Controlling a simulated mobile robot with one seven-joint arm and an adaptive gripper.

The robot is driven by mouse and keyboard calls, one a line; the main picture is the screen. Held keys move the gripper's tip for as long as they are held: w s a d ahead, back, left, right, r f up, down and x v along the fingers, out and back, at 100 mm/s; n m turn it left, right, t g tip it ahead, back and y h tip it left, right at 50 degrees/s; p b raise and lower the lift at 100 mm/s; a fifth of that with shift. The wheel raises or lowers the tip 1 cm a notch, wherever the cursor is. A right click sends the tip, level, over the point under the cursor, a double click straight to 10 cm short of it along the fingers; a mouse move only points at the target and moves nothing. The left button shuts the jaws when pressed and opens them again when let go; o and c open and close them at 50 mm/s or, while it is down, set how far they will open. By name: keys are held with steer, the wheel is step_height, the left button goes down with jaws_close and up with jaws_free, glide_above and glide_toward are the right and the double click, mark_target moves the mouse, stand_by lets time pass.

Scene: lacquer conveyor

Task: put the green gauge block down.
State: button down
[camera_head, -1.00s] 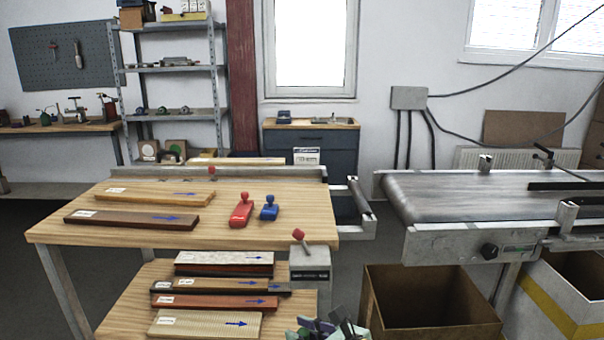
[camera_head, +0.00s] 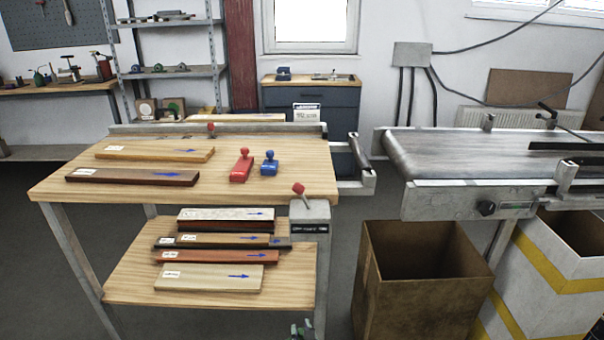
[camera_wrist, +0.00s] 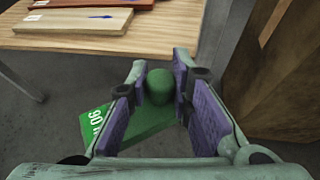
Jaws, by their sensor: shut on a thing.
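The green gauge block (camera_wrist: 142,130) shows in the wrist view, with a rounded green knob on top and white print on its left end. My gripper (camera_wrist: 161,80) is shut on the knob, its purple pads on either side. The block hangs over the grey floor, in front of the lower shelf's edge, and the gripper covers part of it. In the head view only a small bit of my gripper shows at the bottom edge, and the block cannot be made out there.
The wooden table (camera_head: 110,191) bears boards, a red stamp (camera_head: 241,168) and a blue stamp (camera_head: 269,165). Its lower shelf (camera_head: 135,277) holds several boards, with bare wood at the left and front. An open brown bin (camera_head: 420,300) stands at the right, below the conveyor (camera_head: 480,160).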

step_height(320, 180, down, 10)
steer(key=w+m+h+b, duration=0.1)
steer(key=w+m+h, duration=0.1)
steer(key=shift+r+h, duration=0.15)
steer(key=shift+h, duration=0.15)
